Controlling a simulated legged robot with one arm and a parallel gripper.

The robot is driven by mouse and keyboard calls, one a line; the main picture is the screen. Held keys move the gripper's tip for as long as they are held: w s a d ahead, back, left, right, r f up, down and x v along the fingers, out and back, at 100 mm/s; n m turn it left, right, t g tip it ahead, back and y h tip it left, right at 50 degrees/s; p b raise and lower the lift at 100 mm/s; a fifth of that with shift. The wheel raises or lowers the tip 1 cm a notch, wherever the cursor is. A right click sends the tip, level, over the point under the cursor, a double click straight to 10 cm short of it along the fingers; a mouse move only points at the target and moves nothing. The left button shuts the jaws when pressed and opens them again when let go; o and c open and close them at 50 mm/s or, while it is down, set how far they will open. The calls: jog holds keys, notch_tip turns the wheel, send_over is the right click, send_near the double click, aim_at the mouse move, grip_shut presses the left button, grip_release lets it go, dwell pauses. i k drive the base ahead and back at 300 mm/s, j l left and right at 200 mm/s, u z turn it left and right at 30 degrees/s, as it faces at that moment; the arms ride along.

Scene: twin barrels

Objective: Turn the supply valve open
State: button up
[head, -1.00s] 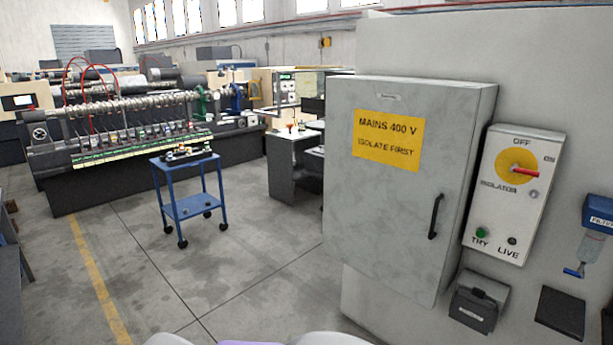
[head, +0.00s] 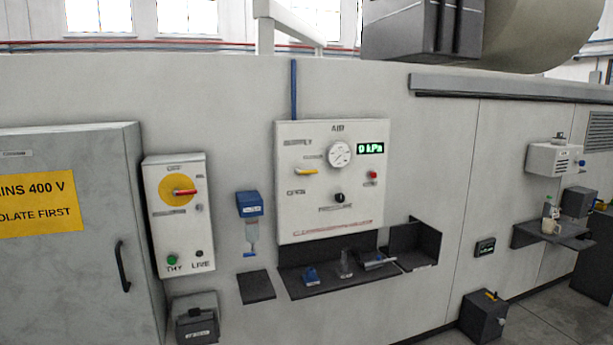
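The white air panel (head: 330,215), headed AIR, is on the grey wall near the middle of the head view. The supply valve is a yellow lever (head: 307,171) at the panel's upper left, under lettering that seems to read SUPPLY. The lever lies about level. A round dial gauge (head: 339,154) and a green display (head: 370,148) reading 0 kPa are to its right. A black knob (head: 339,197) and a red button (head: 373,175) are lower on the panel. My gripper is not in this view.
A shelf (head: 300,290) with small blue and clear parts juts out below the panel. A blue filter (head: 250,204) hangs left of it. The isolator box (head: 178,235) with a red handle and a grey mains cabinet (head: 85,270) are further left. Another small shelf (head: 540,236) is at right.

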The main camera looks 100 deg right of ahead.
aim_at(300, 172)
jog(key=z, duration=3.4)
